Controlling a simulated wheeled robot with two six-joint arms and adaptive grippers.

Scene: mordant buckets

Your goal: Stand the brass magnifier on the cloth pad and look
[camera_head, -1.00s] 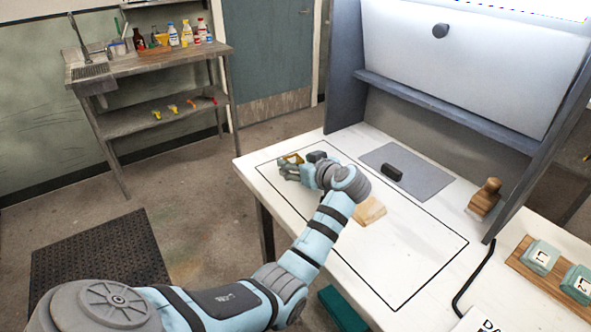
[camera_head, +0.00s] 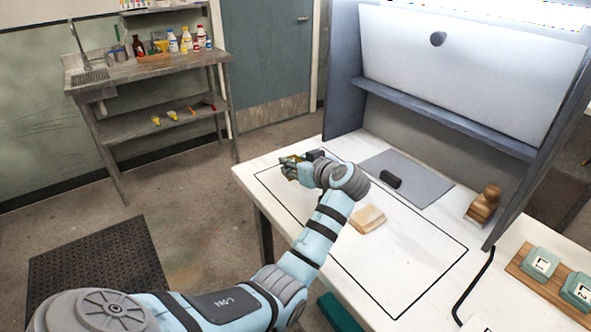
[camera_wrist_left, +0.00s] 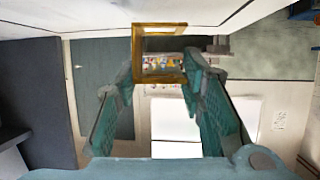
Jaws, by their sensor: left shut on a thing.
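The brass magnifier (camera_wrist_left: 137,55), an open folding frame, is between the fingertips of my left gripper (camera_wrist_left: 158,74) in the left wrist view. In the head view, my left gripper (camera_head: 290,170) is shut on the magnifier (camera_head: 291,158) near the far left corner of the white table. Fingers partly hide the magnifier there. A small beige block-like pad (camera_head: 367,219), which may be the cloth pad, lies inside the black outline, to the right of and nearer than the gripper. My right gripper is not in view.
A flat grey mat (camera_head: 425,188) with a black object (camera_head: 390,179) lies behind the pad. A wooden stamp-like object (camera_head: 484,205) stands near the booth's right wall (camera_head: 540,130). Numbered teal blocks (camera_head: 541,261) sit on a wooden board at right. The outlined area's front is clear.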

